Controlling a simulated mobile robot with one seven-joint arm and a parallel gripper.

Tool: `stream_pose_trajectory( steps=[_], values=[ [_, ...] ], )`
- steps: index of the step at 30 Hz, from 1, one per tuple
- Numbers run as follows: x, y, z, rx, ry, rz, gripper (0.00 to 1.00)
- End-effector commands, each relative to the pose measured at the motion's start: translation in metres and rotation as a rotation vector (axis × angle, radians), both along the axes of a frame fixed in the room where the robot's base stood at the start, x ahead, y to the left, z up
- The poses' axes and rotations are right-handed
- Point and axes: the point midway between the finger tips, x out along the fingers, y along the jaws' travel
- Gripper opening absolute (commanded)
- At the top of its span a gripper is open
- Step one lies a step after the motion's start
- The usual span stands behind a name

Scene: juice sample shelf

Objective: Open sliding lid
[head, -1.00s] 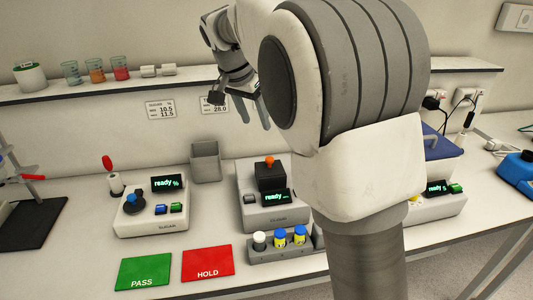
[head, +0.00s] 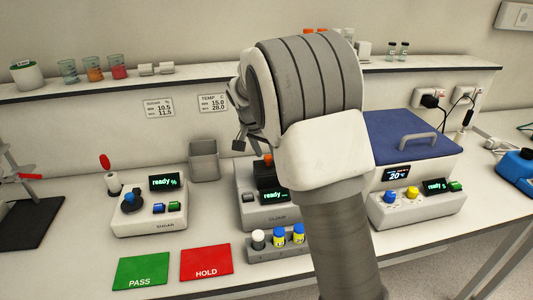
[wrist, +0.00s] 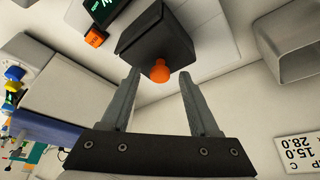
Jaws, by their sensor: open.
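A dark block-shaped lid (head: 266,174) with an orange knob (head: 267,157) sits on the grey middle instrument (head: 262,217), whose screen reads "ready". My arm hides its right side in the head view. In the wrist view the dark lid (wrist: 150,35) and its orange knob (wrist: 160,71) show just beyond the fingertips. My gripper (wrist: 158,76) is open and empty, with the knob in line with the gap between the fingers. I cannot tell whether the lid is slid shut. In the head view my gripper is mostly hidden behind the arm.
A blue-lidded unit (head: 410,135) with a handle stands right, and a sugar instrument (head: 150,212) left. A grey bin (head: 204,160) stands behind. A vial rack (head: 277,244), a green PASS mat (head: 142,271) and a red HOLD mat (head: 206,264) lie in front.

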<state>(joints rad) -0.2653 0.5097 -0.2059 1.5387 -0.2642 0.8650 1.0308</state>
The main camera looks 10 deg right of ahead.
Motion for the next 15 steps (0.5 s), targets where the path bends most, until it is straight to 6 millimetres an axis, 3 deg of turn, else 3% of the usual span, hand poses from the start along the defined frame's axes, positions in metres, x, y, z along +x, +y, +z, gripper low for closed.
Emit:
stream_pose_trajectory(
  steps=[5, 15],
  values=[
    [-0.0001, -0.0001, 0.0, 0.0, 0.0, 0.0, 0.6],
    [-0.0001, -0.0001, 0.0003, 0.0, 0.0, 0.0, 0.0]
  ],
)
